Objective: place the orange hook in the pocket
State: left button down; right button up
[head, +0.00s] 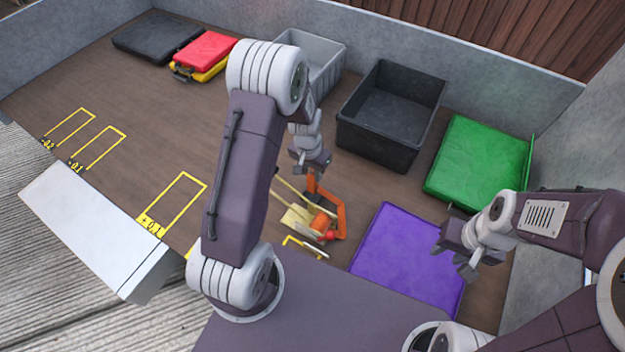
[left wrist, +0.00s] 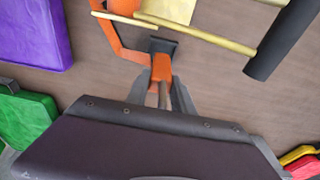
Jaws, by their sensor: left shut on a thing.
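The orange hook (head: 339,212) is a thin, angular bracket in the middle of the head view, beside several tools. My left gripper (head: 312,168) is shut on one end of it. In the left wrist view the hook (left wrist: 110,36) runs from between the fingers (left wrist: 163,62) up to the upper left. Part of it is hidden by the fingers and a tool. My right gripper (head: 456,260) is open and empty above the purple flat piece (head: 405,255). I cannot tell which thing is the pocket.
Yellow-handled tools (head: 298,215), one with a black cylindrical head (left wrist: 280,40), lie by the hook. A black bin (head: 391,140), a grey bin (head: 325,48) and a green case (head: 478,165) stand behind. Red and black cases lie back left. The floor at left is mostly clear.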

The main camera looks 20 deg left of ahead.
aim_at(312, 180)
pick_arm(q)
jog(key=shift+f+b, duration=0.6)
jog(key=shift+f, duration=1.35)
jog(key=shift+f, duration=0.15)
jog(key=c, duration=1.1)
grip_release()
